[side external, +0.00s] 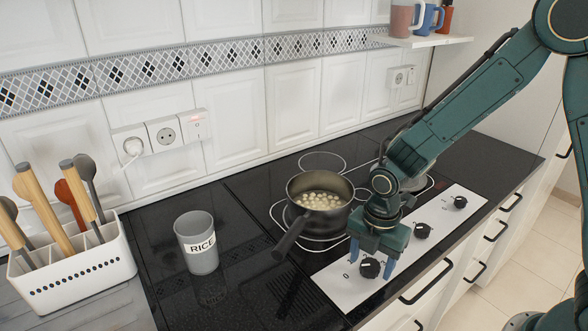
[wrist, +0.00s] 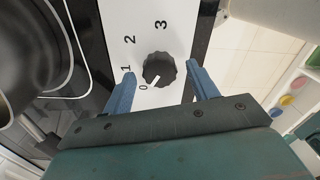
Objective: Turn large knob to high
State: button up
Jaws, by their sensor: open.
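The large black knob (side external: 370,268) is the nearest knob on the white control panel (side external: 338,284). In the wrist view the knob (wrist: 158,68) shows ribbed sides, and its white mark points toward the 0. The printed 1, 2 and 3 run around the panel (wrist: 140,22) from there. My gripper (side external: 371,263) is over this knob with its blue fingers pointing down. In the wrist view my gripper (wrist: 161,71) is open, with one finger on each side of the knob and visible gaps between. The fingers hold nothing.
Two smaller-looking knobs (side external: 422,230) (side external: 460,202) sit farther along the panel. A grey RICE canister (side external: 197,243) and a white utensil holder (side external: 80,272) stand left.

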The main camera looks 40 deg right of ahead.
jog(key=shift+f, duration=0.25)
jog(key=shift+c, duration=0.2)
jog(key=c, duration=1)
jog(key=shift+o, duration=0.2)
